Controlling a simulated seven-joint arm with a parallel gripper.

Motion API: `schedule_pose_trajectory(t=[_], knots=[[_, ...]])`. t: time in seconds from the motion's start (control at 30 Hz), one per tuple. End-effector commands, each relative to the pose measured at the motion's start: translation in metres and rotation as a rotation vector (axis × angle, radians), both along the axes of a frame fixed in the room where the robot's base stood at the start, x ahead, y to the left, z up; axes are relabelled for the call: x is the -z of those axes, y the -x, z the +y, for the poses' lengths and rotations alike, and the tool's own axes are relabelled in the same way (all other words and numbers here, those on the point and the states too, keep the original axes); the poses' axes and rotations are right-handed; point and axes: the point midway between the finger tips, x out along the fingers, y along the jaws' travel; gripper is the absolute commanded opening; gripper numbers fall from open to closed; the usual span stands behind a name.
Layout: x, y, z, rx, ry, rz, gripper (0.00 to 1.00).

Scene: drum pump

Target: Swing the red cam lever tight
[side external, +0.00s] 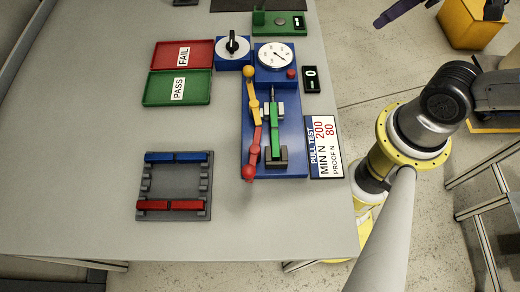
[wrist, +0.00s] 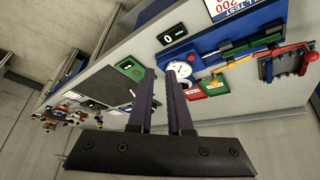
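The red cam lever (side external: 252,156) is on the blue pull-test fixture (side external: 292,152) in the side external view. It points toward the near edge, slightly slanted, with its red ball end (side external: 248,173) beside the fixture's left edge. A yellow lever (side external: 253,101) with a yellow ball lies above it in the picture. A green bar (side external: 274,132) sits in the grey holders right of the levers. In the wrist view my gripper (wrist: 164,76) is open and empty, well away from the fixture. I cannot tell how tight the lever is.
A gauge (side external: 274,55), a black knob (side external: 232,43) and a small display (side external: 311,79) stand around the fixture. Red (side external: 170,53) and green (side external: 160,90) trays lie left. A grey rack (side external: 172,183) holds blue and red bars. The near table (side external: 270,225) is clear.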

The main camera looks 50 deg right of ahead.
Motion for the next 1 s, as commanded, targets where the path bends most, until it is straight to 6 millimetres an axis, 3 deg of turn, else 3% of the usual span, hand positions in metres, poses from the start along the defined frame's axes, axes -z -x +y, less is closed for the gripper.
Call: schedule_pose_trajectory(t=[0.1, 0.47, 0.77, 1.0], knots=[[-0.001, 0.0, 0.003, -0.122, 0.052, 0.001, 0.0], [-0.009, -0.011, 0.032, -0.7, 0.214, -0.025, 0.0], [-0.011, -0.02, 0.076, -1.248, 0.307, -0.106, 0.0], [-0.008, -0.023, 0.124, -1.706, 0.353, -0.241, 0.0]])
